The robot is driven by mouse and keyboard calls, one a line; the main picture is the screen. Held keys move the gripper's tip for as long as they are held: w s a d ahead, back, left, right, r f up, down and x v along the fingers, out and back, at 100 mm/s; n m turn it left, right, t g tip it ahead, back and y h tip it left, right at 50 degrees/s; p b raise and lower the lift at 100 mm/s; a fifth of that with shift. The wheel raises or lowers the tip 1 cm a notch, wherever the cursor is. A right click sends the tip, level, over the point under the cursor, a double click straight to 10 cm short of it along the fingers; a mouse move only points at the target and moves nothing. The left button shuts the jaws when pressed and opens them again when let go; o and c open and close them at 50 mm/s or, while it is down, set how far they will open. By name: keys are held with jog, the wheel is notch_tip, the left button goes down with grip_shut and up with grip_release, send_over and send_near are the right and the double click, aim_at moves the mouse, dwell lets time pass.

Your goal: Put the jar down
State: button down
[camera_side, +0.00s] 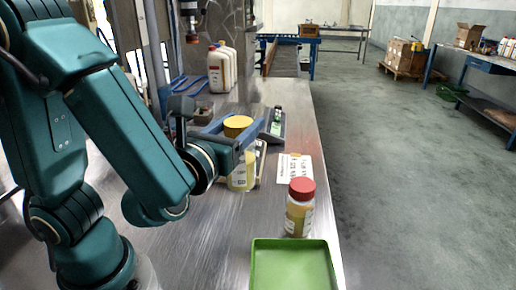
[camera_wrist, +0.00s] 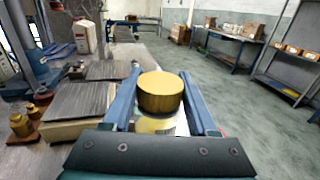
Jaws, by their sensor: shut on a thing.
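The jar has a yellow lid (camera_side: 238,122) and a pale yellow body with a printed white label (camera_side: 241,178). In the wrist view the gold-coloured lid (camera_wrist: 160,92) stands between my two blue fingers (camera_wrist: 160,76), and the body below is mostly hidden. The jar is upright. It is at or just above the scale area on the metal bench; I cannot tell whether its base touches anything.
A red-lidded jar (camera_side: 300,207) stands behind a green tray (camera_side: 293,246) at the bench's front right. A printed white sheet (camera_side: 294,168) lies nearby. A scale display (camera_side: 276,125) is beyond my gripper. Brass weights (camera_wrist: 22,126) and white canisters (camera_side: 221,68) are also on the bench.

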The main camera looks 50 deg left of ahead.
jog(key=shift+r, duration=1.55)
jog(key=shift+w+a+f+n+g+y, duration=0.1)
jog(key=shift+w+n+g+y, duration=0.1)
jog(key=shift+w, duration=0.25)
jog(key=shift+w+a+f+n+g+y, duration=0.1)
jog(key=shift+w+y, duration=0.1)
jog(key=shift+w, duration=0.25)
jog(key=w+a+f+n+g+y, duration=0.1)
jog(key=w+a+n+g+y, duration=0.35)
jog(key=w+a, duration=1.2)
jog(key=s+a+r+n+g+y, duration=0.1)
jog(key=s+a+g, duration=0.15)
jog(key=a, duration=1.15)
jog(key=s+a+n+g+y, duration=0.15)
jog(key=s+a, duration=0.25)
jog(key=a, duration=0.9)
notch_tip(320, 180, down, 15)
jog(key=shift+r, duration=0.15)
